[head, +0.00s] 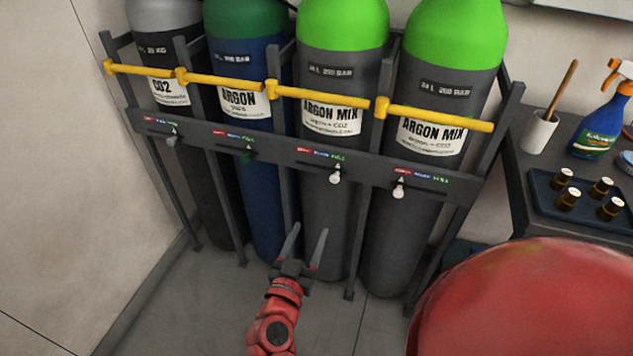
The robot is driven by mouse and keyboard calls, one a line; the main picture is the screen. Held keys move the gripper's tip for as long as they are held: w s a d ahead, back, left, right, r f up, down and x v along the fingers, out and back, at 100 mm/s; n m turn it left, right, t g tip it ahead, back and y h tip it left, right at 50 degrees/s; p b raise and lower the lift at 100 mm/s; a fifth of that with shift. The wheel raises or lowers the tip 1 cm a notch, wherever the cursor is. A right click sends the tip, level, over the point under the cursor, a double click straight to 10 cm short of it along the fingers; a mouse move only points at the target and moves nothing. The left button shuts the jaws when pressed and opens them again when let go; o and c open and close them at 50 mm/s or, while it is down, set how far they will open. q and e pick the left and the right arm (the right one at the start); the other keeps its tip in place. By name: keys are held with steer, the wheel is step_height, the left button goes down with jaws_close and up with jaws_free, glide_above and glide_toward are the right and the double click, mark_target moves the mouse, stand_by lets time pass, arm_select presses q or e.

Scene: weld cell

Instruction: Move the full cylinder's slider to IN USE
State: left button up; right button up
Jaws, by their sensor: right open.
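Four-bay rack: each gas cylinder has a slider under a red, blue and green strip whose words are too small to read. The CO2 slider (173,140), the ARGON slider (248,156) and the left ARGON MIX slider (336,177) sit under the green right ends. The right ARGON MIX slider (399,190) sits under the red left end. My right gripper (308,229) is open and empty, below the rail (270,153) and in front of the left ARGON MIX cylinder (322,215), apart from the sliders. My left gripper is out of view.
Yellow bars (328,97) cross the cylinders above the rail. Dark uprights (226,205) divide the bays. At right, a bench (520,180) holds a white cup (538,131), a spray bottle (597,115) and a tray (545,205) with several small dark pieces. Floor shows at lower left.

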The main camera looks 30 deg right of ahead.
steer(key=p, duration=0.2)
glide_toward(334, 180)
steer(key=x, duration=0.9)
steer(key=shift+w+d, duration=0.1)
jaws_close()
stand_by(1.2)
